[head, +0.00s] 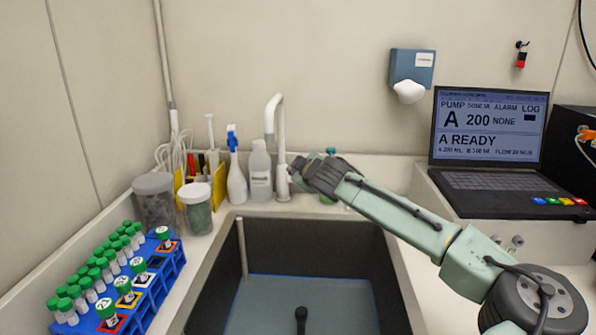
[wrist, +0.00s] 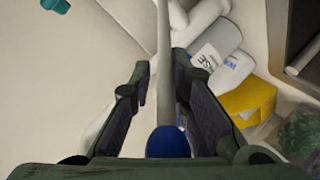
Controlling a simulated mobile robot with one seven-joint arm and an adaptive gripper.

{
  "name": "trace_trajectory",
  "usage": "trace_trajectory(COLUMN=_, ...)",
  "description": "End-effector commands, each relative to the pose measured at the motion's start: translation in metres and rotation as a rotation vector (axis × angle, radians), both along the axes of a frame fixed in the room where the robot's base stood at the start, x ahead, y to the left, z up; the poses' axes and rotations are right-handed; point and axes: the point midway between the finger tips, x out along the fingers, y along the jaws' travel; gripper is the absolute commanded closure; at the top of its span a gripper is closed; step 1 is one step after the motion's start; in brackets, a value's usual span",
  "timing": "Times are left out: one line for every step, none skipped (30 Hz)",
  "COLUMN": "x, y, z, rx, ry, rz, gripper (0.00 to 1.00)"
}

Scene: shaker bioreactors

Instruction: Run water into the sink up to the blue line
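The dark sink (head: 225,275) is in the lower middle of the head view. Grey-blue water (head: 270,300) covers its bottom, and a thin blue line (head: 300,276) shows along the water's far edge. The white tap (head: 279,130) stands behind the sink; I see no stream from its spout. My gripper (head: 297,172) is just right of the tap's lower part. In the wrist view my gripper (wrist: 161,75) has its fingers apart, with a grey rod (wrist: 164,35) and a blue ball end (wrist: 168,142) between them. Whether the fingers touch the rod is unclear.
Bottles (head: 260,170) and jars (head: 196,208) stand left of the tap. A blue rack (head: 160,285) of green-capped tubes is at left. A laptop (head: 490,150) showing "A READY" is at right, with a soap dispenser (head: 411,70) on the wall.

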Motion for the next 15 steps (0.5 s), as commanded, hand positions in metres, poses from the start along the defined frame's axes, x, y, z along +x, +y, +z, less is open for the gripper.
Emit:
trace_trajectory(x=0.0003, y=-0.0007, z=0.0014, rx=0.001, ry=-0.002, rz=-0.001, gripper=0.82)
trace_trajectory(x=0.0003, y=-0.0005, z=0.0011, rx=0.001, ry=-0.002, rz=-0.001, gripper=0.80)
trace_trajectory(x=0.0000, y=-0.0003, z=0.0008, rx=0.001, ry=-0.001, rz=0.000, gripper=0.77)
trace_trajectory(x=0.0000, y=-0.0001, z=0.0005, rx=0.001, ry=-0.001, rz=0.000, gripper=0.75)
trace_trajectory(x=-0.0001, y=0.0000, z=0.0003, rx=0.001, ry=0.000, rz=0.000, gripper=0.73)
trace_trajectory(x=-0.0003, y=0.0003, z=-0.0001, rx=0.001, ry=0.001, rz=0.001, gripper=0.70)
trace_trajectory(x=-0.0003, y=0.0005, z=-0.0004, rx=0.001, ry=0.001, rz=0.001, gripper=0.69)
trace_trajectory(x=-0.0004, y=0.0007, z=-0.0005, rx=0.001, ry=0.001, rz=0.002, gripper=0.69)
trace_trajectory(x=-0.0005, y=0.0009, z=-0.0007, rx=0.002, ry=0.002, rz=0.001, gripper=0.69)
trace_trajectory(x=-0.0006, y=0.0009, z=-0.0009, rx=0.002, ry=0.002, rz=0.001, gripper=0.69)
trace_trajectory(x=-0.0006, y=0.0010, z=-0.0011, rx=0.002, ry=0.002, rz=0.002, gripper=0.69)
trace_trajectory(x=-0.0006, y=0.0011, z=-0.0013, rx=0.002, ry=0.002, rz=0.002, gripper=0.69)
trace_trajectory(x=-0.0007, y=0.0012, z=-0.0013, rx=0.002, ry=0.002, rz=0.002, gripper=0.69)
trace_trajectory(x=-0.0007, y=0.0013, z=-0.0014, rx=0.002, ry=0.002, rz=0.002, gripper=0.69)
trace_trajectory(x=-0.0012, y=0.0011, z=-0.0014, rx=0.002, ry=0.003, rz=0.003, gripper=0.69)
